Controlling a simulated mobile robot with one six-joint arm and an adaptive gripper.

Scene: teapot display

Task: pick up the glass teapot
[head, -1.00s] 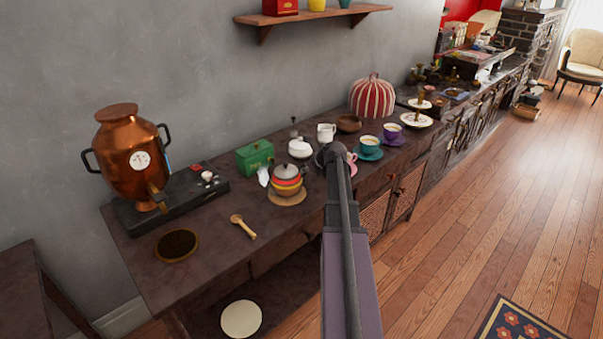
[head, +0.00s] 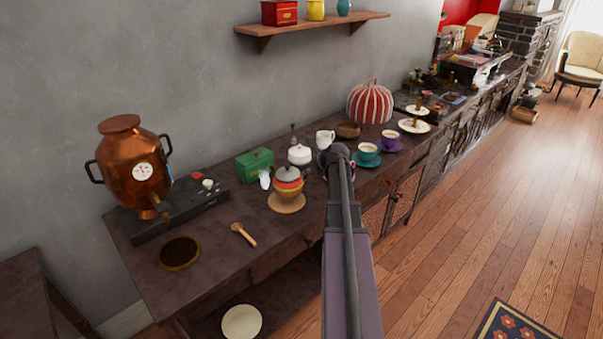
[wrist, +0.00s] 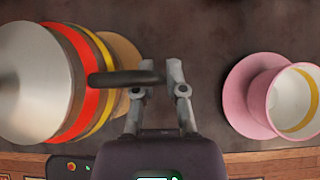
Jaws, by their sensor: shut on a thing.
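A lidded pot (head: 289,184) with red, orange and yellow bands and a grey lid is over a round tan mat (head: 287,207) on the sideboard. More of the mat shows below it, so it looks slightly raised. No clearly see-through teapot shows. In the wrist view the banded pot (wrist: 72,85) fills the left side, its dark handle (wrist: 115,77) reaching right into my gripper (wrist: 160,72). The fingers are shut on that handle. In the head view my arm hides the fingers.
A pink cup (wrist: 292,98) on a saucer stands right of my gripper. A white pot (head: 300,154), a green box (head: 255,163) and a wooden spoon (head: 243,235) are nearby. A copper urn (head: 130,170) stands left. Teal (head: 367,159) and purple (head: 391,145) saucers hold cups.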

